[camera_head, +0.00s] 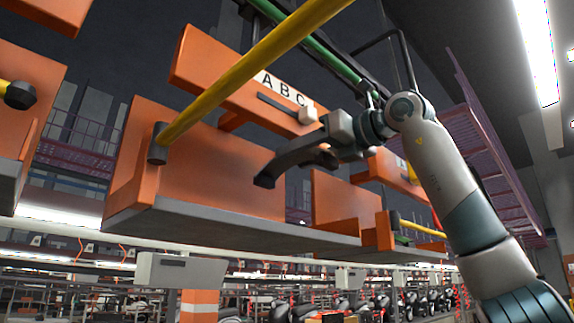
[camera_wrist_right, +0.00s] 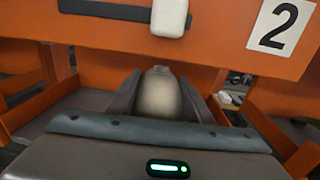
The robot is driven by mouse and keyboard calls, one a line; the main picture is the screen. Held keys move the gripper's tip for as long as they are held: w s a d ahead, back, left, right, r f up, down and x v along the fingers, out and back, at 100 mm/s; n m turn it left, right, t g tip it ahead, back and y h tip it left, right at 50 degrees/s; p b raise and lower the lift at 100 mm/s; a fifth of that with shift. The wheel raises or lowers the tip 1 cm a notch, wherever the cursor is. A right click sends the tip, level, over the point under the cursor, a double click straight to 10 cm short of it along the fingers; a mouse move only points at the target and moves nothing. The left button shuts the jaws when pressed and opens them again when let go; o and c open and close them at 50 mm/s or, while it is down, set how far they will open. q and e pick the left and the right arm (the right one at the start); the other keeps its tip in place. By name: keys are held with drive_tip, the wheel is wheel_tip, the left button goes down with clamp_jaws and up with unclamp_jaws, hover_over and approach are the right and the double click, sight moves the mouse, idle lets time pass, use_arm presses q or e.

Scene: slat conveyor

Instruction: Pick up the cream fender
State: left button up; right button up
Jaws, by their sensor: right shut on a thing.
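The cream fender (camera_wrist_right: 160,95) shows in the right wrist view as a rounded pale shape between the two dark fingers of my right gripper (camera_wrist_right: 161,84). The fingers are shut on it, one on each side. In the head view my right gripper (camera_head: 282,166) reaches in from the right, over the grey floor of an orange carrier. There the fender is mostly hidden behind the finger and cannot be made out clearly. My left gripper is in neither view.
The orange carrier has a grey floor (camera_head: 230,226), upright orange panels and a crossbar (camera_head: 215,75) lettered A B C, close to my gripper. A yellow bar (camera_head: 250,65) slants across above. A small pale block (camera_head: 307,115) sits on the crossbar. A purple stair structure (camera_head: 490,165) stands right.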

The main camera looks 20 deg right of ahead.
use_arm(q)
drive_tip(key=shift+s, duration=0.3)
use_arm(e)
drive_tip(key=shift+s+d+r, duration=0.1)
drive_tip(key=shift+d+r, duration=0.05)
